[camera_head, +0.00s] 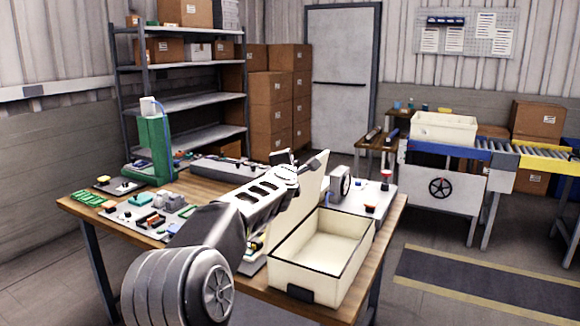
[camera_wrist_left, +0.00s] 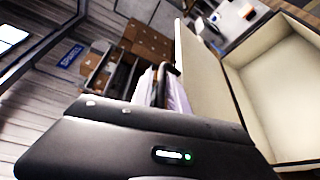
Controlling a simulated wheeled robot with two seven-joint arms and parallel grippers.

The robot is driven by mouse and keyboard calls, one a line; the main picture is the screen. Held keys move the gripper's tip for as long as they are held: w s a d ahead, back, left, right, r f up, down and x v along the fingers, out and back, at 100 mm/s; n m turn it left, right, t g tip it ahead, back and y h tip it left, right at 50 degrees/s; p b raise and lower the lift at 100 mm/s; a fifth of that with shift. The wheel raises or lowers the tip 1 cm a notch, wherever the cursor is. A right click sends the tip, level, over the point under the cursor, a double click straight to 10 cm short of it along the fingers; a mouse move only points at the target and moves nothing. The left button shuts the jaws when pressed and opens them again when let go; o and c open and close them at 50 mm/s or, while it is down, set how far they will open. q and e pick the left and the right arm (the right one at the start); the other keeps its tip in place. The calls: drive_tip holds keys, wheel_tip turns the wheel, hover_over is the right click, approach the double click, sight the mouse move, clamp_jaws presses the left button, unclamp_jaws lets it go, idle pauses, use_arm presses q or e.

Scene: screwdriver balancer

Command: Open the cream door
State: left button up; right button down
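A cream door panel (camera_head: 312,187) stands upright along the left side of an open cream box (camera_head: 357,272) on the workbench. In the left wrist view the panel (camera_wrist_left: 205,85) stands beside the box (camera_wrist_left: 285,85), which looks empty. My left gripper (camera_head: 304,162) is at the panel's upper edge, and my arm hides much of the panel's left face. In the left wrist view my gripper's fingers (camera_wrist_left: 168,88) are beside the panel, partly hidden by the wrist housing. I cannot tell whether they touch the panel or what their opening is. My right gripper is not in view.
The wooden workbench (camera_head: 78,206) holds a green stand (camera_head: 155,148), small parts and trays left of my arm. A second cream bin (camera_head: 443,128) sits by the conveyor. Floor right of the bench is clear.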

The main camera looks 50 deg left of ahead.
use_arm(q)
drive_tip(key=shift+s, duration=0.1)
drive_tip(key=v, duration=0.7)
drive_tip(key=shift+s+d, duration=0.2)
drive_tip(key=shift+d, duration=0.1)
drive_tip(key=p+v, duration=0.2)
drive_tip(key=v, duration=0.7)
drive_tip(key=shift+r, duration=0.2)
idle(0.4)
idle(0.6)
